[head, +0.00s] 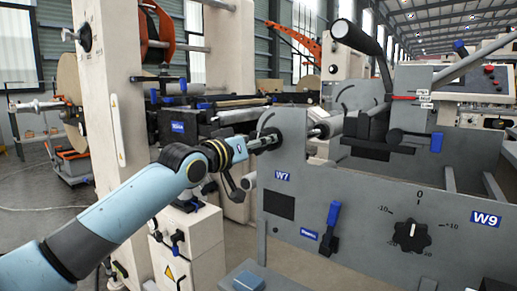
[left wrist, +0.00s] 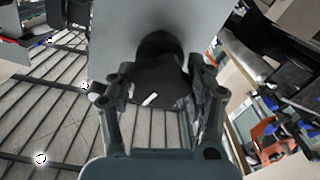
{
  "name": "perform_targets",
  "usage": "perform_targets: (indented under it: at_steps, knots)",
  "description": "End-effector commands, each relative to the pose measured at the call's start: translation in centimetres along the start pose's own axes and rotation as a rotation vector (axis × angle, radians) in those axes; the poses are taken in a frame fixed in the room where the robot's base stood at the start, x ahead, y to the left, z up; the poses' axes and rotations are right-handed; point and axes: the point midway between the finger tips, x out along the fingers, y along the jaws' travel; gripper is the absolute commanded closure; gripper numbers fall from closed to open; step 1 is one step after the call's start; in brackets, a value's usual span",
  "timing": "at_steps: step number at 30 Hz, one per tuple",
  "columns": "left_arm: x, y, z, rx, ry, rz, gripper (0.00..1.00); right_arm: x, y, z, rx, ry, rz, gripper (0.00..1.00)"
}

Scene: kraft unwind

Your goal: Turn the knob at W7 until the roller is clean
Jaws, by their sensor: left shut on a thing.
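The W7 label (head: 282,176) is on the upper left of a grey machine panel. A black knob (left wrist: 152,78) with a white mark fills the middle of the left wrist view, in front of a grey plate. My left gripper (head: 264,143) reaches the panel's upper left edge above the W7 label and is shut on this knob. Its two fingers (left wrist: 160,92) stand on either side of the knob in the left wrist view. A pale metal roller (head: 327,127) shows behind the plate; its surface state cannot be told. My right gripper is not in view.
A dial (head: 412,236) marked -10 to +10 is near the W9 label (head: 486,219). A blue-handled lever (head: 332,216) is on the panel's front. A cream machine column (head: 116,100) stands left, behind my left arm. A black-gripped lever (head: 357,38) rises above the panel.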

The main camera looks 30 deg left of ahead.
Motion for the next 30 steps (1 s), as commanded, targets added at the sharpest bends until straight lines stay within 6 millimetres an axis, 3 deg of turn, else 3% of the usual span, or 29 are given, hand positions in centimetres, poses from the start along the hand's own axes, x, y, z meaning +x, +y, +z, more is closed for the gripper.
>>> perform_targets:
  at_steps: [10,18,30]
  knots:
    - [0.0,-0.1,0.2,0.176,-0.003,-0.001,0.78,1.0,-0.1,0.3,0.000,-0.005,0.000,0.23]
    - [0.0,-0.2,0.4,0.449,-0.004,-0.001,0.78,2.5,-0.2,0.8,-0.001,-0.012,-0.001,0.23]
    - [0.0,-0.2,0.4,0.698,-0.004,-0.001,0.78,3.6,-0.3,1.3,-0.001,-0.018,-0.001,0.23]
